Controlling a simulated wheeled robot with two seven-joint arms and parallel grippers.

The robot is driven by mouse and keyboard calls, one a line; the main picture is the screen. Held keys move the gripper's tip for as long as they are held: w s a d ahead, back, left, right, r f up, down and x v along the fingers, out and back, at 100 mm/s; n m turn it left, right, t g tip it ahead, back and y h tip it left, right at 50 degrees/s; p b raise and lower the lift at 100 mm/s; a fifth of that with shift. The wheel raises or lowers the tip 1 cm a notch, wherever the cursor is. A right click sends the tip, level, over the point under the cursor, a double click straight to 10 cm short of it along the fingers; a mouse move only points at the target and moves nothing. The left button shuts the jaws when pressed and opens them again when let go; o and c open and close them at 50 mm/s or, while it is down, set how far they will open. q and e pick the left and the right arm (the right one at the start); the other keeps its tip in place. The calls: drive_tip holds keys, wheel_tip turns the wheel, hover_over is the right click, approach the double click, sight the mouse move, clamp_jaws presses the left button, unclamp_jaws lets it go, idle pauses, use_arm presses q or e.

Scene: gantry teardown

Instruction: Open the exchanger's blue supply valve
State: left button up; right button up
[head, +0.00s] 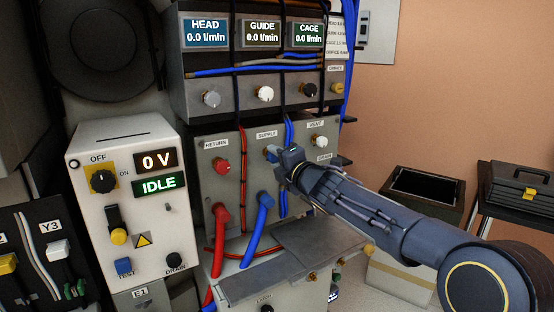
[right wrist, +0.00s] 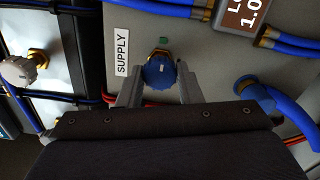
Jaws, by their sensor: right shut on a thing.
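The blue supply valve (head: 270,153) is a round knob on the exchanger's grey panel, beside the SUPPLY label (head: 267,134). My right gripper (head: 277,158) covers most of it in the head view. In the right wrist view the blue knob (right wrist: 159,72) sits between the two fingers of my right gripper (right wrist: 158,84), which is shut on it. A pale mark shows on the knob's face; I cannot tell from it how far the valve is turned. My left gripper is not in view.
The red return knob (head: 222,166) is left of the supply valve, and the white vent knob (head: 319,141) is right. Red and blue hoses (head: 257,232) run below. The flow displays (head: 262,34) above read 0.0 l/min. A control box (head: 134,200) shows 0 V and IDLE.

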drive_tip(key=o, duration=1)
drive_tip(key=b+v, duration=0.2)
drive_tip(key=v, duration=0.5)
drive_tip(key=shift+s+d, duration=0.2)
drive_tip(key=shift+s, duration=0.1)
